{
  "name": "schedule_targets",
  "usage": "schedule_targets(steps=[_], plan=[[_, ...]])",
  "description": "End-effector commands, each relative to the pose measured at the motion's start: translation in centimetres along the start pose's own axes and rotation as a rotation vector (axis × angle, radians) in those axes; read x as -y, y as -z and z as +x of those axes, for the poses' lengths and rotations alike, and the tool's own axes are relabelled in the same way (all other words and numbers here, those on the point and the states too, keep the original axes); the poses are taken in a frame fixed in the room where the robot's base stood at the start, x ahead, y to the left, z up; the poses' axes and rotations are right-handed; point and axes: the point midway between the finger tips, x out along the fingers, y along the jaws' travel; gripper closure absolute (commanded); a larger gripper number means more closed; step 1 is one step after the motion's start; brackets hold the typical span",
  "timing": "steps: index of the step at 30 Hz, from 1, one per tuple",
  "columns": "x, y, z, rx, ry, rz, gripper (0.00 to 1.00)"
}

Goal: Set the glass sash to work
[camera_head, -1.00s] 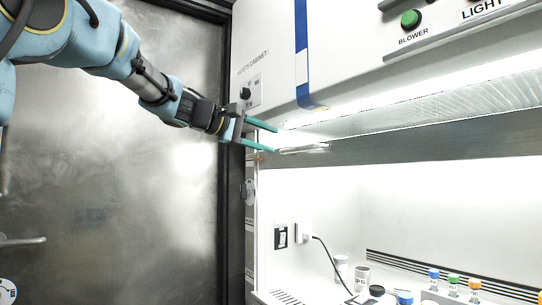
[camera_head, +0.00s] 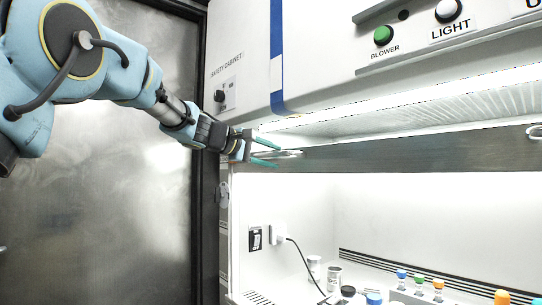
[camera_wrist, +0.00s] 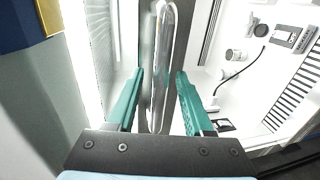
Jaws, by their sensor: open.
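The glass sash shows in the head view as a grey translucent band (camera_head: 400,154) across the cabinet front, with its lower edge above the bright work opening. A shiny metal handle (camera_head: 284,154) sits on its left part, and a second handle (camera_head: 535,132) is at the right edge. My gripper (camera_head: 271,152) is at the left handle, coming from the left. In the wrist view the handle (camera_wrist: 160,65) runs between the two open teal fingers (camera_wrist: 160,88), with a gap to each side. The fingers are not closed on it.
The cabinet hood (camera_head: 330,50) has a green blower button (camera_head: 383,35) and a white light button (camera_head: 448,10). Inside are several capped bottles, jars and a wall plug (camera_head: 278,234) with a black cable. A metal door (camera_head: 110,200) stands at the left.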

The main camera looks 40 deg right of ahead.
Motion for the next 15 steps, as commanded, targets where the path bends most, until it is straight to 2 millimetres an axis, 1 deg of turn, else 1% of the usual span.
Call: schedule_targets(steps=[1, 2, 12, 15], plan=[[0.01, 0.01, -0.01, 0.000, 0.000, 0.000, 0.48], [0.02, 0.00, -0.01, 0.000, 0.000, 0.000, 0.52], [0.02, 0.01, -0.03, 0.000, 0.000, -0.001, 0.90], [0.03, 0.01, -0.03, 0.000, 0.001, -0.001, 1.00]])
